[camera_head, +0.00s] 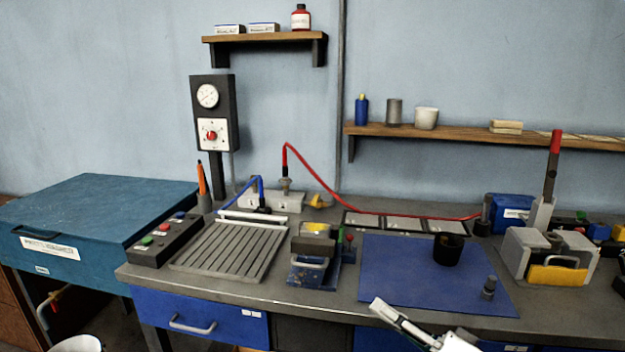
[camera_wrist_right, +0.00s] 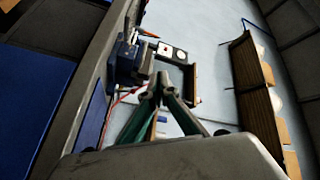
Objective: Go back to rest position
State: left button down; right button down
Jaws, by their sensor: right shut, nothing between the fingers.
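My right gripper (camera_head: 377,304) is at the front edge of the workbench, in the lower middle of the head view. It is over or just in front of the blue mat (camera_head: 400,270); I cannot tell its exact height. In the right wrist view, the fingers of this gripper (camera_wrist_right: 163,82) converge at their tips with nothing between them. My left gripper does not show in the head view.
A black cup (camera_head: 448,250) and a small dark cylinder (camera_head: 488,288) stand on the mat. A grooved plate (camera_head: 230,250), a small blue vise (camera_head: 313,262) and a grey block with a lever (camera_head: 545,255) stand nearby. A blue drawer (camera_head: 200,315) is below the bench top.

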jog(key=s+d+f+n+h, duration=0.1)
jog(key=s+f+h, duration=0.15)
jog(key=f, duration=0.65)
jog(key=s+d+f+n+h, duration=0.2)
jog(key=f+h, duration=0.1)
jog(key=f, duration=0.7)
jog(key=s+d+f+n+g+h, duration=0.1)
jog(key=s+d+f+n+h, duration=0.1)
jog(key=s+f, duration=0.5)
jog(key=s+d+f+n+g+h, duration=0.2)
jog(key=s+f, duration=0.5)
jog(key=f, duration=0.3)
jog(key=shift+s+f+h, duration=0.2)
jog(key=shift+f+h, duration=0.15)
jog(key=shift+f, duration=0.05)
